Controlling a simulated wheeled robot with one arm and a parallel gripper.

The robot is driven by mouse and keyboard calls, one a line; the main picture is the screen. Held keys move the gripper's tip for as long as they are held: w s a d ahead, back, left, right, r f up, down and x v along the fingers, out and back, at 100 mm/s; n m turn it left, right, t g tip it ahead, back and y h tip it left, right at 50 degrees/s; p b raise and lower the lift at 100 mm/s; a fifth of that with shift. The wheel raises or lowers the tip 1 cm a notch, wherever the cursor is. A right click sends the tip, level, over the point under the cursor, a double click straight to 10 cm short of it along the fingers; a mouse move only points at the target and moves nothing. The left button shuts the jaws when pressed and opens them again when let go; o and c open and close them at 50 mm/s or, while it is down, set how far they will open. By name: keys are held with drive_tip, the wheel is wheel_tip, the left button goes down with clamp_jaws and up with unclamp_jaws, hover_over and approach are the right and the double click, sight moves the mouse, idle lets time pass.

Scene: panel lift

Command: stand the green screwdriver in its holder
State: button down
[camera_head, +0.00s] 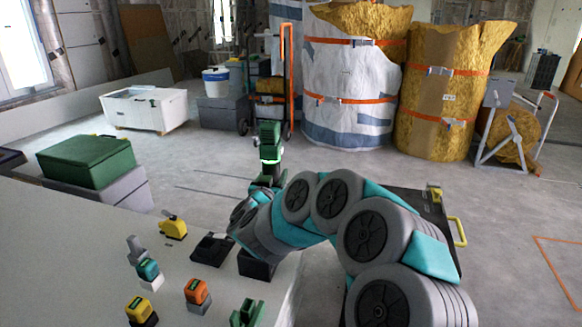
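A green and black tool-like shape (270,146) stands upright above the far end of my arm. It may be the green screwdriver. I cannot tell whether it is held. My gripper (246,210) is at the left end of my grey and teal arm, over the table's far right edge. Its fingers cannot be made out. A black block (256,264), possibly the holder, stands on the table just below the arm's end. A flat black piece (212,249) lies to its left. Another green object (247,314) sits at the bottom edge, partly cut off.
The white table (75,240) also bears a yellow tool (173,227), a teal tool (148,269), an orange tool (195,291) and another yellow tool (139,309). A green case (86,160) stands at the far left. Wrapped rolls (350,80) stand beyond on the floor.

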drive_tip(key=s+a+r+m+h+p, duration=0.1)
drive_tip(key=s+a+r+h+p, duration=0.15)
drive_tip(key=s+a+p, duration=0.2)
wheel_tip(320, 180, down, 6)
drive_tip(key=a+b, duration=0.1)
drive_tip(key=b, duration=0.5)
drive_tip(key=shift+g, duration=0.3)
drive_tip(key=shift+s+f+y+p, duration=0.1)
drive_tip(key=shift+f+y+p, duration=0.15)
drive_tip(key=shift+f+p, duration=0.45)
idle(1.7)
drive_tip(key=shift+f+b, duration=0.4)
drive_tip(key=shift+f, duration=1.95)
idle(1.6)
